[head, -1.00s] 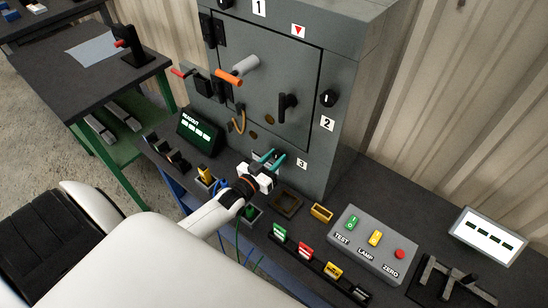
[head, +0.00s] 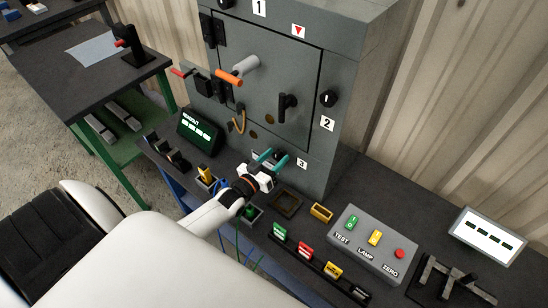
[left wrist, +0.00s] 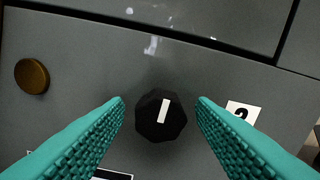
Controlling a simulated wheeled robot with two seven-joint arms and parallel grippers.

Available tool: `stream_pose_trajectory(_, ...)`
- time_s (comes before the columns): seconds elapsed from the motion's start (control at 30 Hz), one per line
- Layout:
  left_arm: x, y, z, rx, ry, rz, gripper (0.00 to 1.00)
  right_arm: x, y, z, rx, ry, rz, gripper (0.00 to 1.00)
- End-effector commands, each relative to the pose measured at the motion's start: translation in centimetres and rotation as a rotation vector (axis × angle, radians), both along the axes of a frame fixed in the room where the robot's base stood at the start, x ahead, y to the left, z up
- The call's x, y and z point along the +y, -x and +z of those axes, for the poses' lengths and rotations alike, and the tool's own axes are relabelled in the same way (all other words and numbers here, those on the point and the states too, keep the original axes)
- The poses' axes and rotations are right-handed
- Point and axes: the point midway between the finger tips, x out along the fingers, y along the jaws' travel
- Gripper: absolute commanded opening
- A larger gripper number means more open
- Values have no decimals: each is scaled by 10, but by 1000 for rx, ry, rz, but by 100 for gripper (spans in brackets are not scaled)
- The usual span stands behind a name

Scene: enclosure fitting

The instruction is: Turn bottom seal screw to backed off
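The bottom seal screw shows in the left wrist view as a black faceted knob (left wrist: 161,115) on the grey cabinet face. Its white mark is near upright, top leaning slightly right. My left gripper (head: 270,157) is at the lower cabinet front, beside the label 3 (head: 302,163). In the left wrist view its teal fingers (left wrist: 161,112) are open, one on each side of the knob, with visible gaps between them and it. In the head view the gripper largely covers the knob. My right gripper is not in view.
A brass disc (left wrist: 32,76) sits left of the knob. Above are the cabinet door with a black handle (head: 286,106) and another black knob (head: 328,98) near label 2. A readout (head: 199,132) stands left; a button box (head: 372,245) and small coloured blocks lie right and in front.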

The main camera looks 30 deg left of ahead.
Motion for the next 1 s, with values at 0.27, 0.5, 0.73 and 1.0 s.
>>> stream_pose_trajectory(0.27, 0, 0, 0, 0, 0, 0, 52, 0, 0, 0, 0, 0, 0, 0)
stream_pose_trajectory(0.5, 2, 27, -1, 2, -1, 1, 52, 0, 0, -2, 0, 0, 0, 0)
stream_pose_trajectory(0.73, 6, 77, -2, 3, -1, -1, 52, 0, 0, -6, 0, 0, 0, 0)
stream_pose_trajectory(1.0, 9, 114, -1, 0, 0, 0, 52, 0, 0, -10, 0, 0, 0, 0)
